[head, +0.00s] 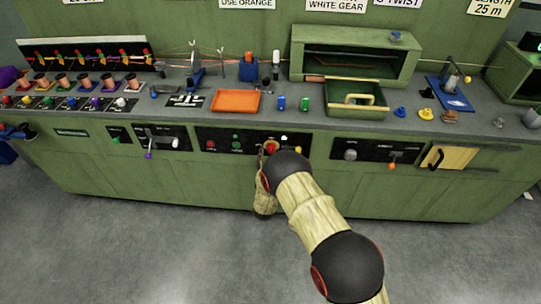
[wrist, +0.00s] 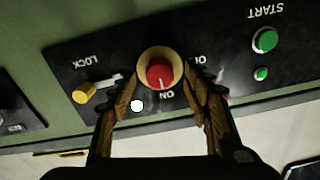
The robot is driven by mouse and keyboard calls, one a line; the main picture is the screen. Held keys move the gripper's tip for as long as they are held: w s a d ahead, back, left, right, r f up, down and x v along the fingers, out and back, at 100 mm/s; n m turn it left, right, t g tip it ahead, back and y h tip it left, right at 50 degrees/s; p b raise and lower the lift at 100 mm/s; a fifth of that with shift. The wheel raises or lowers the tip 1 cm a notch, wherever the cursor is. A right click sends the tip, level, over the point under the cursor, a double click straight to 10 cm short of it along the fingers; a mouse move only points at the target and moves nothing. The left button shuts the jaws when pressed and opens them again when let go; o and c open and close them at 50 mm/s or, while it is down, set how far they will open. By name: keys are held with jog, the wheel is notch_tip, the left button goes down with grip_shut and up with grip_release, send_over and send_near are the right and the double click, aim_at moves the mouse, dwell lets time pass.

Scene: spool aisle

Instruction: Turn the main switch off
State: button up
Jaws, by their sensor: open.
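The main switch is a red round knob (wrist: 160,72) in a tan collar on a black panel, upside down in the wrist view. Its pale pointer mark lies toward the ON label; another label, partly covered, starts with O. In the head view the red knob (head: 271,147) shows just above my gripper (head: 266,160), which is partly hidden by my own arm. In the wrist view my gripper (wrist: 161,82) is open, with one finger on each side of the knob. I cannot tell whether the fingers touch it.
A yellow LOCK knob (wrist: 85,95) sits left of the fingers in the wrist view, and a white round spot (wrist: 137,105) lies near the left finger. A green START button (wrist: 265,40) is on the right. An orange tray (head: 236,101) lies on the bench above.

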jog(key=shift+w, duration=0.65)
jog(key=c, duration=0.3)
jog(key=c, duration=0.8)
jog(key=shift+c, duration=0.2)
